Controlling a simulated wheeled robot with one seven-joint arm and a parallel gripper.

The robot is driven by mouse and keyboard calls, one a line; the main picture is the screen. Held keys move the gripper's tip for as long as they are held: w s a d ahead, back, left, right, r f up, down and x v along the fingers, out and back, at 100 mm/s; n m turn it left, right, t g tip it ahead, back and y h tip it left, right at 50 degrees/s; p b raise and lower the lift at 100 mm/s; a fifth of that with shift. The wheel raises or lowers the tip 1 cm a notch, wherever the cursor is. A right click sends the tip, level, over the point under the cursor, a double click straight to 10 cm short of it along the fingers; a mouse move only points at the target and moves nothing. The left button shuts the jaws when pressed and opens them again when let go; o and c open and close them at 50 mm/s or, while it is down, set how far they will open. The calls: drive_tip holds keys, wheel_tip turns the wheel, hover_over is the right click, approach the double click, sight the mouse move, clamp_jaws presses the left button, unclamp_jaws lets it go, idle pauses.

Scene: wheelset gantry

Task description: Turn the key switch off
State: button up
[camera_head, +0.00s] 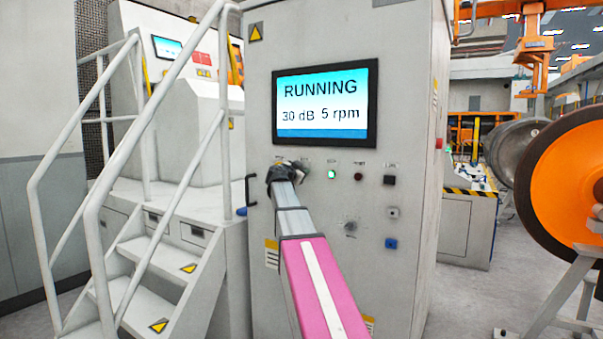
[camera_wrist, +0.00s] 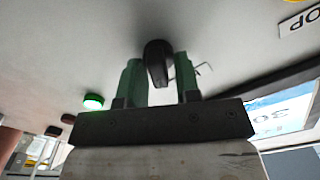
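The key switch (camera_wrist: 157,62) shows in the wrist view as a black knob standing out from the grey panel. My gripper (camera_wrist: 159,82) has its two green fingers on either side of it. The fingers are apart; the left one is very close to or touching the knob, and a narrow gap shows at the right one. In the head view my gripper (camera_head: 281,172) is at the cabinet's front, below the screen's left end, and hides the switch. The screen (camera_head: 324,104) reads "RUNNING", "30 dB", "5 rpm".
A lit green button (camera_head: 331,174) sits right of my gripper, with a dark red button (camera_head: 358,177) and a black one (camera_head: 389,180) beyond. A blue element (camera_head: 391,244) is lower. White stair railings (camera_head: 95,200) stand left; an orange wheel (camera_head: 570,175) stands right.

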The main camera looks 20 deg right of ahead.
drive_tip(key=shift+n, duration=0.4)
drive_tip(key=n, duration=0.5)
drive_tip(key=shift+w+a+n, duration=0.15)
drive_tip(key=shift+n, duration=0.15)
drive_tip(key=n, duration=0.5)
drive_tip(key=shift+w+a, duration=0.1)
drive_tip(key=shift+w, duration=0.05)
drive_tip(key=shift+n, duration=0.4)
drive_tip(key=o, duration=0.6)
drive_tip(key=shift+a, duration=0.1)
drive_tip(key=v, duration=1)
drive_tip(key=shift+s+a, duration=0.25)
drive_tip(key=shift+s, duration=0.05)
